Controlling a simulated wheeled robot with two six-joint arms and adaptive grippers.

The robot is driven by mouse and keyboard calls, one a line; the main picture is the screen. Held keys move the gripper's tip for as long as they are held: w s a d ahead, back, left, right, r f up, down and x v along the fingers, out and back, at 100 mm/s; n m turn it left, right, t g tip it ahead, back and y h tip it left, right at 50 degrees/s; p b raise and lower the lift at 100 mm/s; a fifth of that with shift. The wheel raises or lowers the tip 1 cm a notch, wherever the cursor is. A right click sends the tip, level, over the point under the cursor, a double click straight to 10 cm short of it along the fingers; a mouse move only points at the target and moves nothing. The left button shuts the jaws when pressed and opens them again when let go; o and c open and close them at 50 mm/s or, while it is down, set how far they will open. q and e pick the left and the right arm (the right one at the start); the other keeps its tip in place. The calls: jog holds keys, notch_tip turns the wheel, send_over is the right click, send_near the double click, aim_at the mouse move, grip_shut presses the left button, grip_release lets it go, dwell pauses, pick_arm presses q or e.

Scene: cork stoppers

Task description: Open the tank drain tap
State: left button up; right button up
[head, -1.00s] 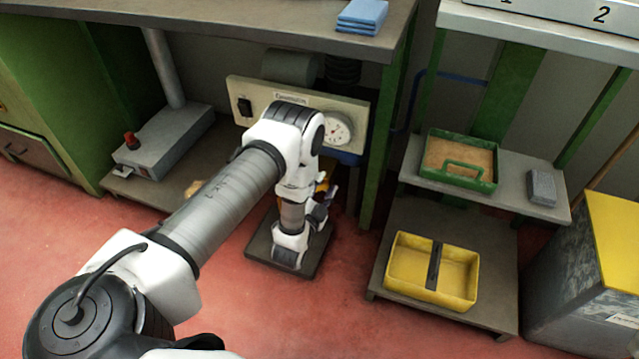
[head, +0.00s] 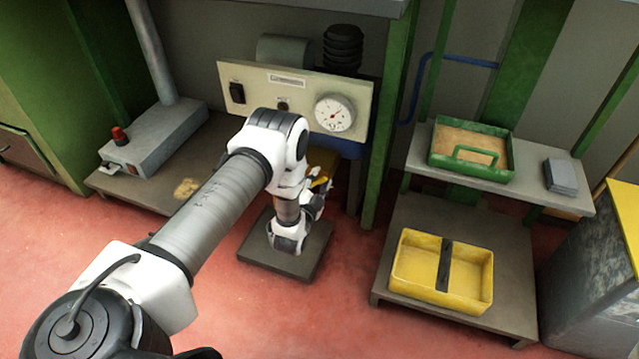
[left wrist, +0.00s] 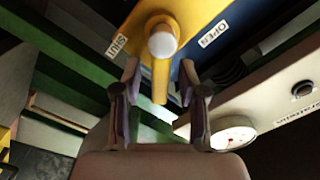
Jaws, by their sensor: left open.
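The tap's yellow lever (left wrist: 160,80) shows in the left wrist view, running from a pale round hub (left wrist: 163,42) down between my fingers. A "SHUT" label (left wrist: 116,47) is left of the hub and an "OPEN" label (left wrist: 213,35) is right of it. My left gripper (left wrist: 160,72) is open, one finger on each side of the lever; I cannot tell whether either touches it. In the head view my left gripper (head: 318,188) is low under the gauge panel, and my arm hides most of the tap. The blue tank (head: 350,148) shows partly behind the panel. My right gripper is not in view.
A cream panel (head: 265,90) with a round gauge (head: 334,113) is just above my left wrist. A dark plate (head: 305,258) lies on the floor below it. A green bench leg (head: 377,175) stands close on the right. A yellow tray (head: 467,297) is farther right.

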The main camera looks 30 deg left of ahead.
pick_arm(q)
grip_shut()
jog(key=shift+r, duration=0.15)
jog(key=shift+s+a+r+n+p, duration=0.1)
jog(key=shift+a+r+n+p, duration=0.1)
jog(key=shift+n+p, duration=0.6)
jog(key=n, duration=0.1)
jog(key=n+p, duration=0.1)
jog(key=shift+a+r+n, duration=0.25)
jog(key=shift+a+n, duration=0.05)
jog(key=shift+a, duration=0.05)
jog(key=n, duration=0.1)
jog(key=n+p, duration=0.1)
jog(key=shift+s+a+r+n, duration=0.15)
jog(key=shift+a+n, duration=0.15)
jog(key=shift+a, duration=0.1)
jog(key=shift+s+a+n, duration=0.1)
jog(key=shift+a+n, duration=0.15)
jog(key=shift+n, duration=0.5)
jog(key=shift+a+n, duration=0.25)
jog(key=shift+n, duration=0.5)
